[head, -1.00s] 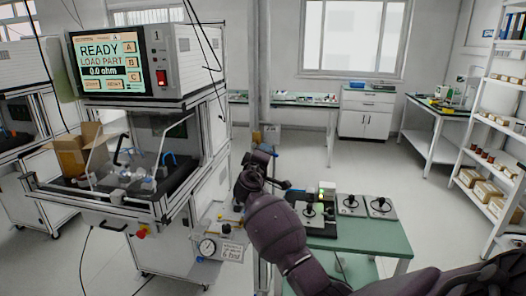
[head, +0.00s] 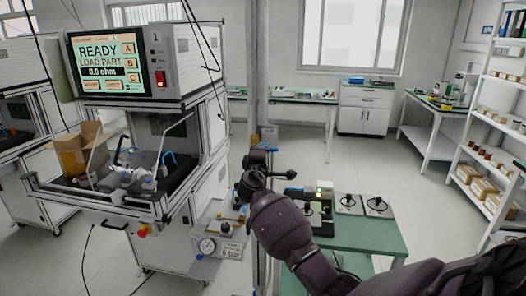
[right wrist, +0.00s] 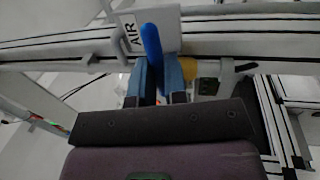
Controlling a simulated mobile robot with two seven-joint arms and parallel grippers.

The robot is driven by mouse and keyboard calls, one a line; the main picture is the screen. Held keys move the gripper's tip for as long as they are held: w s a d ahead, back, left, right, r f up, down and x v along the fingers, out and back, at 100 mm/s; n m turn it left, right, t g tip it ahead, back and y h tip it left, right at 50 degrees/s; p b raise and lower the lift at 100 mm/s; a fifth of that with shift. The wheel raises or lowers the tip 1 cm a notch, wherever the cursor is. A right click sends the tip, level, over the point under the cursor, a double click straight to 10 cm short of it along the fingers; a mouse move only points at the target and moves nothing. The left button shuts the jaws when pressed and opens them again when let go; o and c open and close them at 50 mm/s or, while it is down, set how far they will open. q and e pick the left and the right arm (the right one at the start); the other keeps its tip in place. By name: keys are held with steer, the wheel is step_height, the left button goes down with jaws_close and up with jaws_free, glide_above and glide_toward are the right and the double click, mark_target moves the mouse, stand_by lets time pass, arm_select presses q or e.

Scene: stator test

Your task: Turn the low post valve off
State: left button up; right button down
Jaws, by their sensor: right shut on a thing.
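The valve's blue lever (right wrist: 152,45) stands up between my right gripper's two blue-grey fingers (right wrist: 160,76) in the right wrist view. The fingers are shut on it. A plate marked AIR (right wrist: 130,36) is just behind, and a brass-coloured part (right wrist: 188,68) shows beside the right finger. My wrist and forearm hide most of the valve there. My left gripper is not in view.
The test station (head: 130,200) with its READY screen (head: 103,62) stands on the left. A green table (head: 365,236) with small devices is right of my forearm. Shelves (head: 490,120) stand at the far right. The floor behind the table is clear.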

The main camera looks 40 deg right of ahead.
steer(key=shift+f, duration=0.1)
steer(key=c, duration=1.2)
jaws_free()
steer(key=shift+o, duration=0.2)
steer(key=b+v, duration=0.1)
steer(key=v, duration=0.9)
steer(key=shift+s+a, duration=0.25)
steer(key=shift+a, duration=0.05)
steer(key=shift+f, duration=0.1)
